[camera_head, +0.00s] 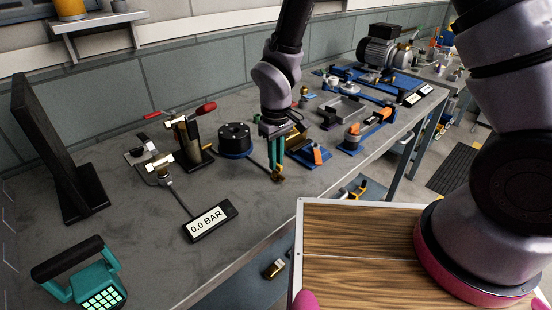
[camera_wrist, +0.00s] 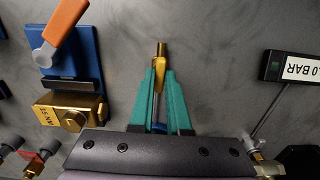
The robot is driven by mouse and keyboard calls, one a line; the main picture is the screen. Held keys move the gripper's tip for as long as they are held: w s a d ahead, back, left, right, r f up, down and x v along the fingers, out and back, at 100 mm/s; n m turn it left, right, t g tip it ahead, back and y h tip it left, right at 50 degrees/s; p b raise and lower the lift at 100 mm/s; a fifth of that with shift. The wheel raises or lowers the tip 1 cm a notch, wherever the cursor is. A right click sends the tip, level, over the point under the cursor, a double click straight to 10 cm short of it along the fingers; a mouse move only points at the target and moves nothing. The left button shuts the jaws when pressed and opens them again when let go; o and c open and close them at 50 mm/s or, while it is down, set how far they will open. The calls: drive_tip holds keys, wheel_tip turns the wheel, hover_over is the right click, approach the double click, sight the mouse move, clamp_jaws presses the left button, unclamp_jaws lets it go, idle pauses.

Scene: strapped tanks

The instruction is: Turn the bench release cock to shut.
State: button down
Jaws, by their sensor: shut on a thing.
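My gripper (camera_head: 276,158) points down over the middle of the bench, in front of the round black fixture. In the wrist view its teal fingers (camera_wrist: 161,100) are shut on a slim brass-coloured piece (camera_wrist: 161,60), whose end sticks out past the fingertips. In the head view this piece (camera_head: 278,177) shows at the fingertips, close to the bench top. The fingers hide much of it. I cannot tell which part is the release cock.
The black round fixture (camera_head: 235,138) and a blue base with an orange handle (camera_head: 317,155) stand close to my gripper. Bare bench lies in front of it.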

drive_tip(key=c, duration=0.9)
unclamp_jaws()
wheel_tip(320, 180, up, 11)
drive_tip(key=shift+f, duration=0.1)
